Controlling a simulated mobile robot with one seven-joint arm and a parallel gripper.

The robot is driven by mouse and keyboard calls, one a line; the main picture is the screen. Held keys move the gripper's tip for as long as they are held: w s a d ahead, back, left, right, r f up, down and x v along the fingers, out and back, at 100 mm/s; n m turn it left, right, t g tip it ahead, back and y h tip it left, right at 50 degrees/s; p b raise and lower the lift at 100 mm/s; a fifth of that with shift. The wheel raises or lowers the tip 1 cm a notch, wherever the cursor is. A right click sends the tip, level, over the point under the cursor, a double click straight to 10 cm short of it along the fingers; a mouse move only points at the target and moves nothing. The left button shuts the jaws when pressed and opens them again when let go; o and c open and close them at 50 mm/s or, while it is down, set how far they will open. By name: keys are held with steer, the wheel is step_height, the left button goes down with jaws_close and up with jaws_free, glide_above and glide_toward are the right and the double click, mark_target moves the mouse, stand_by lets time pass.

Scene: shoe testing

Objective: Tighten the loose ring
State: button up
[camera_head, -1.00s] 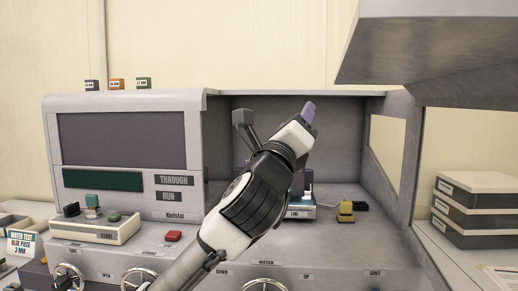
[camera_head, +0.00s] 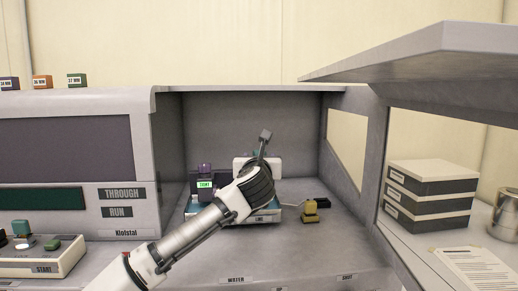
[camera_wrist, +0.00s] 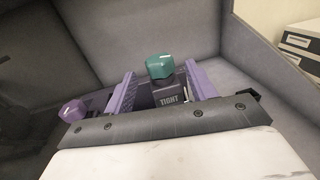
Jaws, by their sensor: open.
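In the head view my arm reaches into the grey chamber, and its wrist hides the gripper fingers. In the wrist view my gripper (camera_wrist: 160,72) is open, with its two purple fingers spread apart. A dark block labelled "TIGHT" (camera_wrist: 171,101) shows between them, with a teal knob (camera_wrist: 160,66) at its upper end; I cannot tell whether the fingers touch it. A purple knob (camera_wrist: 72,110) lies left of the fingers. In the head view a purple piece (camera_head: 205,169) with a lit green label stands on a teal-and-white fixture (camera_head: 260,220). I cannot make out a loose ring.
The chamber's side wall (camera_head: 345,150) is close on the right, and a raised grey lid (camera_head: 430,65) overhangs there. A small yellow piece (camera_head: 310,212) sits on the chamber floor right of the fixture. Stacked boxes (camera_head: 428,190) stand outside on the right.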

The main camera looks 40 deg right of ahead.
steer(key=shift+p+x, duration=0.6)
steer(key=shift+x, duration=1.65)
steer(key=c, duration=1)
